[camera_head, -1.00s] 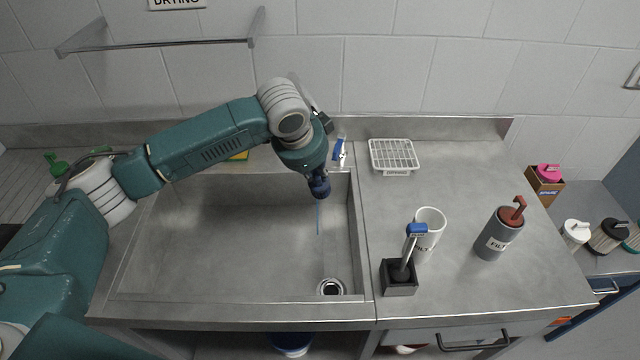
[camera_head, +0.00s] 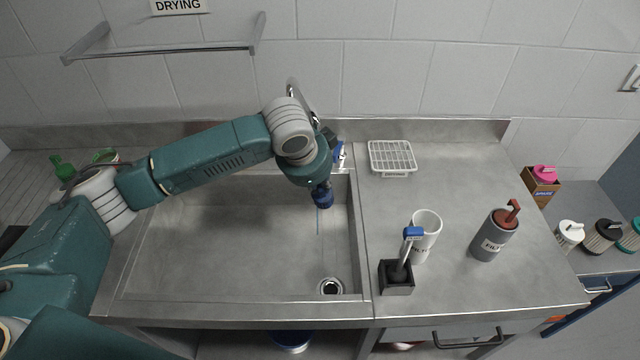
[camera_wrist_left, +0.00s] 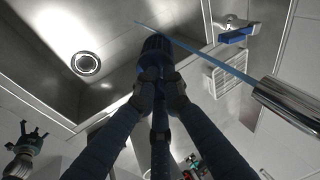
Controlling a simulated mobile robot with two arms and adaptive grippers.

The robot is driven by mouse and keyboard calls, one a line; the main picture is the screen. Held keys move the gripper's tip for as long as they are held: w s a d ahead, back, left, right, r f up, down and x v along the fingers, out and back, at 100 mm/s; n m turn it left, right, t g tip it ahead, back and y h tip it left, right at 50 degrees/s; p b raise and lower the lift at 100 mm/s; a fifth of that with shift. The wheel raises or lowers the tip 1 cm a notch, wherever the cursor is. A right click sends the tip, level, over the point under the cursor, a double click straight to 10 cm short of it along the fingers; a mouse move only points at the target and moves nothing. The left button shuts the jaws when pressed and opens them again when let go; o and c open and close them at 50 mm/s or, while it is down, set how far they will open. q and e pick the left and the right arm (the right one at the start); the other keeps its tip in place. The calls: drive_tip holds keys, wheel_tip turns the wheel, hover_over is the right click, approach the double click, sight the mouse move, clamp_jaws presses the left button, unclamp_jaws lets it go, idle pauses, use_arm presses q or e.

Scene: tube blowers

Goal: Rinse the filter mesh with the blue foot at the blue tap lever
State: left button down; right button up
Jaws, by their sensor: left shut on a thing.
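My left gripper (camera_head: 318,182) is shut on the filter mesh. The blue foot (camera_head: 322,198) points down over the right part of the sink (camera_head: 230,240); it also shows at the fingertips in the left wrist view (camera_wrist_left: 157,46). The mesh itself is mostly hidden by the fingers. The blue tap lever (camera_head: 338,152) is at the back right rim and shows in the left wrist view (camera_wrist_left: 236,36). A thin blue water stream (camera_wrist_left: 215,62) runs from the metal spout (camera_wrist_left: 292,98) past the foot; contact is unclear. My right gripper (camera_wrist_left: 32,138) looks open, low at the left.
The drain (camera_head: 330,287) is at the sink's front right. The sink's left is free.

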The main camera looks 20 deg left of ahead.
use_arm(q)
drive_tip(key=shift+s+d+p, duration=0.15)
drive_tip(key=shift+s+p, duration=0.6)
drive_tip(key=shift+s, duration=0.65)
drive_tip(key=shift+s+d+p, duration=0.15)
drive_tip(key=shift+s+p, duration=0.6)
drive_tip(key=shift+s, duration=0.6)
drive_tip(key=s+r+p, duration=0.4)
drive_tip(key=s+p, duration=0.1)
drive_tip(key=shift+d, duration=0.25)
